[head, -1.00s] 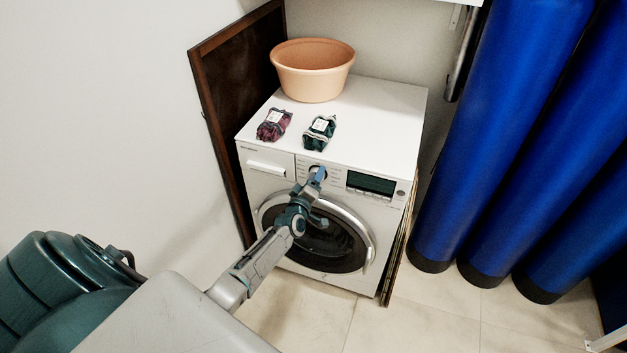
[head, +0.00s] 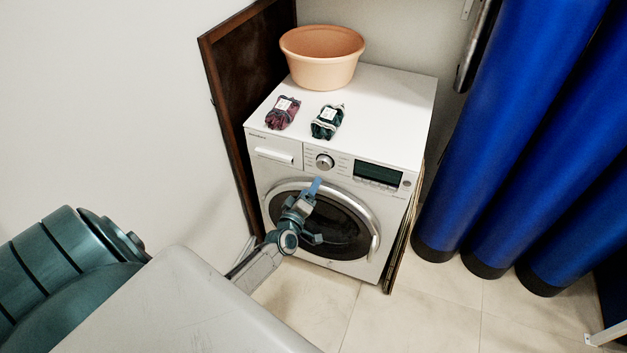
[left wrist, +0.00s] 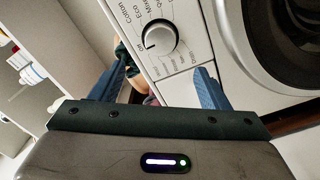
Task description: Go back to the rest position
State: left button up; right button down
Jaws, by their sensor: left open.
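My left gripper (head: 314,212) is open and empty in front of the washing machine's round door in the head view. In the left wrist view its two blue fingers (left wrist: 165,82) stand apart with nothing between them. The washing machine (head: 345,150) is white, with a round dark door. Its silver dial (head: 325,161) is uncovered in the head view and also shows in the left wrist view (left wrist: 160,36), just beyond the fingers and apart from them. My right gripper is not in view.
An orange tub (head: 322,62), a purple bundle (head: 283,113) and a green bundle (head: 327,122) sit on the machine's top. A dark board (head: 228,95) leans at its left. Tall blue vessels (head: 500,130) stand at the right. Tiled floor (head: 420,310) is clear in front.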

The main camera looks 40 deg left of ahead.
pick_arm(q)
jog(key=shift+s, duration=0.25)
dwell(0.3)
jog(key=s+d+f+m+g+h, duration=0.1)
jog(key=s+d+f+m+g, duration=0.15)
jog(key=s+f, duration=0.6)
jog(key=s+d+f+m+g+h, duration=0.1)
jog(key=s+f+m+g, duration=0.4)
jog(key=f, duration=0.7)
jog(key=s+d+f+m+g+h, duration=0.1)
jog(key=s+d+f+m, duration=0.1)
jog(key=s+f, duration=0.7)
jog(key=s+d+f+m+g, duration=0.1)
jog(key=s+f, duration=0.3)
jog(key=s, duration=0.5)
jog(key=s+d+f+m+g, duration=0.1)
jog(key=s+f+g, duration=0.3)
jog(key=s, duration=0.6)
jog(key=s+d+f+m+g, duration=0.1)
jog(key=s+f+m+g, duration=0.1)
jog(key=s+f, duration=0.3)
jog(key=s+m, duration=0.1)
jog(key=s, duration=0.3)
jog(key=shift+s+d+f+m+g+h, duration=0.15)
jog(key=shift+d+m+g+h, duration=0.15)
jog(key=shift+d+m+g, duration=0.05)
